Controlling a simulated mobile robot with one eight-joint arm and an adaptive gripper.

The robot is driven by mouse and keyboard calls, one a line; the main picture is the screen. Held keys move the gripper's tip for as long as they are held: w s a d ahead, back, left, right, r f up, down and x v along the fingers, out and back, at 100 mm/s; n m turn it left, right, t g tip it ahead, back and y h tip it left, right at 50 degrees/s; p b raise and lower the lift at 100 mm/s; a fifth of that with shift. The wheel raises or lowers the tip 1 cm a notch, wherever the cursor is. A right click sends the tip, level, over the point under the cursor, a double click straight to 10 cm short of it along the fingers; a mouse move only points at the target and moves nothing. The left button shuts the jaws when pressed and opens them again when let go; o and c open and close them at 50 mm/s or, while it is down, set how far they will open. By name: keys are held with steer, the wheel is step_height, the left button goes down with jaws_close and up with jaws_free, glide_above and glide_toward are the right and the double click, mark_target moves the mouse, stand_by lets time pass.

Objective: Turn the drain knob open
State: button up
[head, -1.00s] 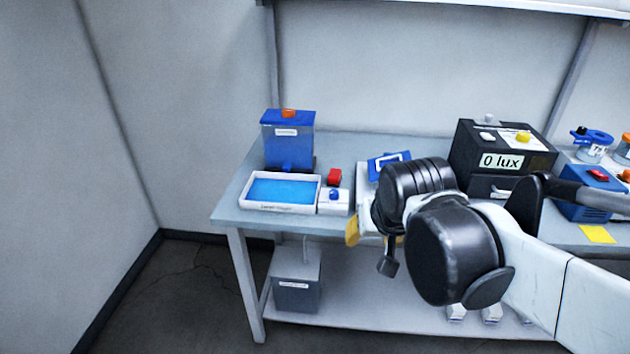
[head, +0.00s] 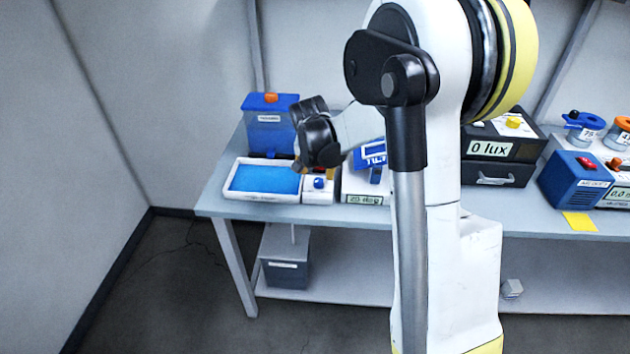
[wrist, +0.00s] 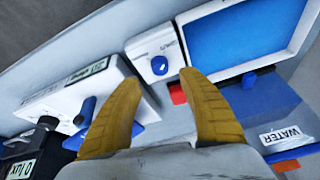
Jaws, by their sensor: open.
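A blue knob (head: 319,183), likely the drain knob, sits on a small white box to the right of the tray of blue liquid (head: 226,189). In the wrist view, the knob (wrist: 160,65) lies ahead of and between the fingertips, apart from them; small print beside it is unreadable. My gripper (head: 314,168) is above and just behind the box in the head view. Its yellow fingers are spread and empty in the wrist view (wrist: 159,77).
A red block (wrist: 177,93) lies close behind the knob box, by the right finger. A white device with a blue tilt display (head: 371,155) stands to the right. The black lux box (head: 490,148) is farther right. The bench's front left edge (head: 222,207) is clear.

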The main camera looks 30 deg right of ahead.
mark_target(319, 180)
steer(key=b+x, duration=0.2)
steer(key=x, duration=0.4)
steer(key=shift+w+f, duration=0.1)
steer(key=shift+f, duration=0.25)
jaws_close()
